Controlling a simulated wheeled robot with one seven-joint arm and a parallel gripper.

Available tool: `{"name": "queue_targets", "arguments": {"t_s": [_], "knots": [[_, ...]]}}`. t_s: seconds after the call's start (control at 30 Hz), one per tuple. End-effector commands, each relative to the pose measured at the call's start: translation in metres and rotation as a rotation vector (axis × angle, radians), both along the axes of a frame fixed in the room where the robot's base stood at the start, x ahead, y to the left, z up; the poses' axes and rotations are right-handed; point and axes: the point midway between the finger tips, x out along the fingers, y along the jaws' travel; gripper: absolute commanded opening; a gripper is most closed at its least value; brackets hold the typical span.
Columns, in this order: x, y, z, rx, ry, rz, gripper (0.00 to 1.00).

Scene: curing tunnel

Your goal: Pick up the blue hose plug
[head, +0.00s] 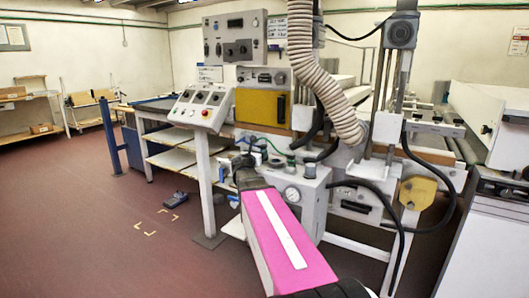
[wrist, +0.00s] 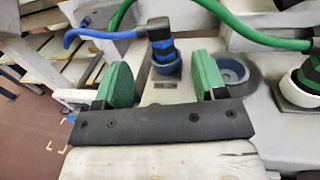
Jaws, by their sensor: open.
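The blue hose plug (wrist: 163,48) shows in the wrist view, upright with a black body, a blue band and a blue hose (wrist: 95,36) leading left. Its lower end is at a blue ring-shaped socket (wrist: 167,67) on a pale surface. My gripper (wrist: 162,78) is open, with one green pad left and one right of the plug in the picture. The plug appears beyond the pads, between their lines; I see no contact. In the head view my gripper (head: 244,168) is at the grey gauge box, where the plug is too small to make out surely.
An empty blue socket (wrist: 232,70) lies behind the right pad. A green hose (wrist: 250,32) runs to another plug in a white collar (wrist: 298,88) at right. The gauge box (head: 300,197) and a ribbed duct (head: 320,75) stand near my arm. Open floor lies left.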

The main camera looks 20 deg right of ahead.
Motion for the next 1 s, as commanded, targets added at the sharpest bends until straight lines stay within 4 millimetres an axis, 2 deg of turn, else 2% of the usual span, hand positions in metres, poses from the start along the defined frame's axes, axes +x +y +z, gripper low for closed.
{"name": "queue_targets", "arguments": {"t_s": [0.1, 0.37, 0.7, 0.97, 1.0], "knots": [[0.018, -0.014, 0.0, 0.001, -0.001, -0.001, 0.65], [0.029, -0.026, -0.002, 0.001, -0.001, -0.001, 0.65], [0.061, -0.055, -0.007, 0.0, -0.001, -0.001, 0.65], [0.062, -0.057, -0.007, 0.0, -0.001, 0.0, 0.65], [0.062, -0.057, -0.007, 0.0, -0.001, 0.0, 0.52]]}}
